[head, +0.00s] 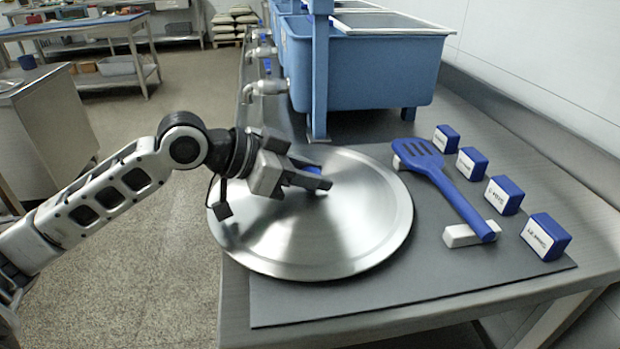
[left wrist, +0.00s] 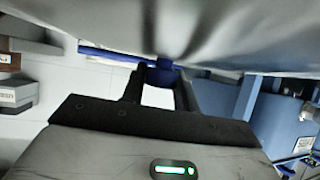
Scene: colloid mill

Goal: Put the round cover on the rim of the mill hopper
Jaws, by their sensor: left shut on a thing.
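The round cover (head: 345,235) is a wide, shiny metal disc with a blue knob (head: 313,170) in its middle. My left gripper (head: 316,179) is shut on this knob from the left. In the left wrist view the knob (left wrist: 163,75) sits between the two fingers, with the metal cover (left wrist: 230,30) filling the top. The cover is over the left part of the dark mat and reaches past the table's left edge. I cannot tell whether it touches the mat. I cannot make out the mill hopper in either view. My right gripper is not in view.
A blue spatula (head: 448,190) rests on white blocks (head: 466,234) right of the cover. Several blue-and-white labelled blocks (head: 545,236) stand in a row beyond it. Blue tanks (head: 370,70) with a blue post (head: 320,75) and metal taps (head: 266,88) stand behind. The mat's front (head: 400,285) is clear.

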